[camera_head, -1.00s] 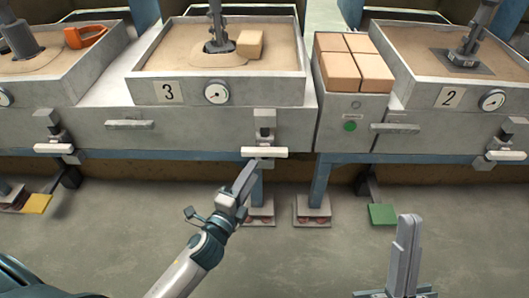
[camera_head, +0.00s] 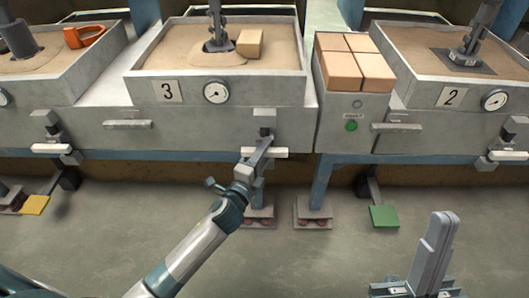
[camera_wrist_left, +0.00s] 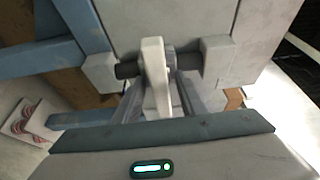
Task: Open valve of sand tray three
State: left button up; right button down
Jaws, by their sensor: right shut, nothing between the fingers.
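Sand tray three (camera_head: 137,92) carries a "3" plate and a round gauge on its front. The handle lies level in the head view. My left gripper (camera_head: 263,146) is at the handle's left half and hides part of it. In the left wrist view the white handle (camera_wrist_left: 155,70) lies between the spread fingers (camera_wrist_left: 160,98), on a dark shaft. My right gripper (camera_head: 445,217) is shut and empty at the lower right, away from the trays.
Tray two (camera_head: 412,95) has a similar valve handle (camera_head: 507,156) at the right. A brick box (camera_head: 337,110) with a green button stands between the trays. A green pedal (camera_head: 384,216) and a yellow pedal (camera_head: 35,205) are near the floor. Open floor lies in front.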

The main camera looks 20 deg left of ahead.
pick_arm(q)
grip_shut()
